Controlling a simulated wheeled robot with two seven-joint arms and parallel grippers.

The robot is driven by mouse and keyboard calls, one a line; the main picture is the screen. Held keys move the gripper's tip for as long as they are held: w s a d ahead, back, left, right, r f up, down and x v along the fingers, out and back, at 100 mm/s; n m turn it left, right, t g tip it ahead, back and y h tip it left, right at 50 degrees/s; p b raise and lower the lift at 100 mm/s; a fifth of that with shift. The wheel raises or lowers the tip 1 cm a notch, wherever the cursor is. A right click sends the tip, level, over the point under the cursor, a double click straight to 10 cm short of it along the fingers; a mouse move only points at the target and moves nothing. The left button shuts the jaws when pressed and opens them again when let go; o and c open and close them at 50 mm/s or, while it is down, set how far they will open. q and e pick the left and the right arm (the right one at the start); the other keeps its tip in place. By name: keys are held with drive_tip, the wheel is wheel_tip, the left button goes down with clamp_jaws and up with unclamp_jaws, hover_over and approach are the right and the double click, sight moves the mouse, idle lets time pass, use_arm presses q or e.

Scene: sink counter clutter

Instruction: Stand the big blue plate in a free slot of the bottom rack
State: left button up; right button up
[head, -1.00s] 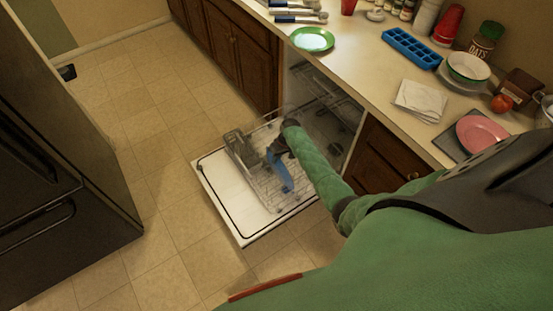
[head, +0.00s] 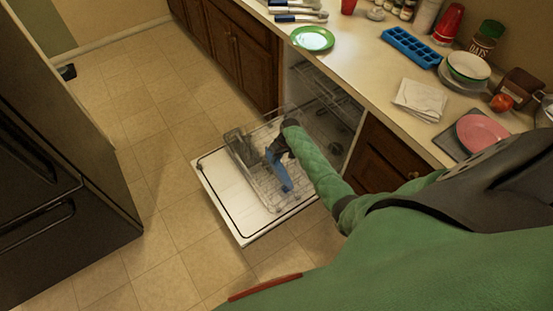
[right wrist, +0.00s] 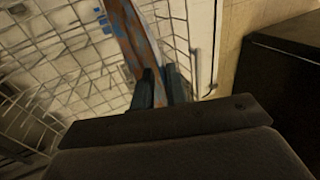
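The big blue plate (head: 280,175) is seen nearly edge-on, upright, in the bottom rack area of the open dishwasher. My right gripper (right wrist: 161,88) is shut on the plate, whose blue and brownish edge (right wrist: 130,42) runs up between the two fingers in the right wrist view. The pulled-out bottom rack (head: 262,195) is a wire basket above the lowered white door. Its wires and tines also show in the right wrist view (right wrist: 60,70). I cannot tell whether the plate's lower edge sits between tines. My left gripper is not in view.
The lowered door (head: 222,200) lies over the tiled floor. A grey cutlery basket (head: 238,145) stands at the rack's left side. The upper rack (head: 318,85) is inside the dishwasher. The counter holds a green plate (head: 312,38), a blue ice tray (head: 411,47) and a pink plate (head: 481,133).

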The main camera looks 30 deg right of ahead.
drive_tip(key=shift+o, duration=1.3)
